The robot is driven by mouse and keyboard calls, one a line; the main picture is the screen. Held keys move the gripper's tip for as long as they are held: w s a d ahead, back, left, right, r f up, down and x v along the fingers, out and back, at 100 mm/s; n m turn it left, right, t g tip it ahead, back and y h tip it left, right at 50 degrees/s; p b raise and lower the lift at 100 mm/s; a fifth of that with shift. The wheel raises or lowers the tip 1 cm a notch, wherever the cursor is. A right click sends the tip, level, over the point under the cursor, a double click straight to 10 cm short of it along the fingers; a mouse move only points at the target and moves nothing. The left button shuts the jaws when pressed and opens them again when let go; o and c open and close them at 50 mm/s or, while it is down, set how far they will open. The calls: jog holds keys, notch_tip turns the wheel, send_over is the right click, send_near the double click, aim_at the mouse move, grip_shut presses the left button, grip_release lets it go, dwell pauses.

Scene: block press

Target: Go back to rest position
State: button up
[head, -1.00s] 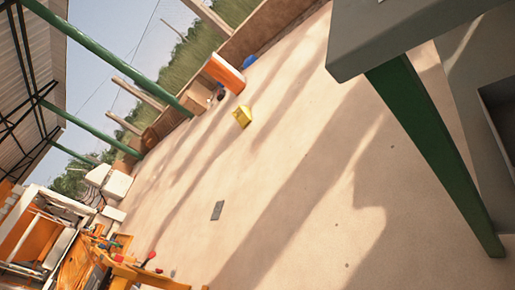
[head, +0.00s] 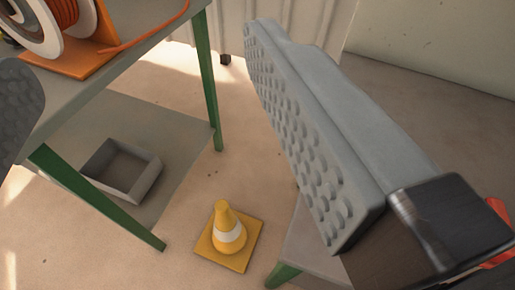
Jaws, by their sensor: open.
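My gripper (head: 145,85) is open and empty. One grey studded finger fills much of the right side of the head view. Part of the other finger shows at the left edge. A gap lies between them, with the table, floor and a cone seen beyond it. No rest position is marked in the view.
A grey table (head: 150,55) with green legs stands at left, bearing a cable reel (head: 52,22) with orange cable. A grey open tray (head: 122,170) sits on its lower shelf. A yellow cone (head: 228,236) stands on the floor, near another grey surface (head: 312,242).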

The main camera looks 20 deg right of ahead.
jog(key=shift+s+r+t, duration=0.2)
jog(key=shift+s+r, duration=0.25)
jog(key=shift+s, duration=0.25)
jog(key=shift+s+r+t, duration=0.2)
jog(key=shift+s+r, duration=0.2)
jog(key=shift+s, duration=0.25)
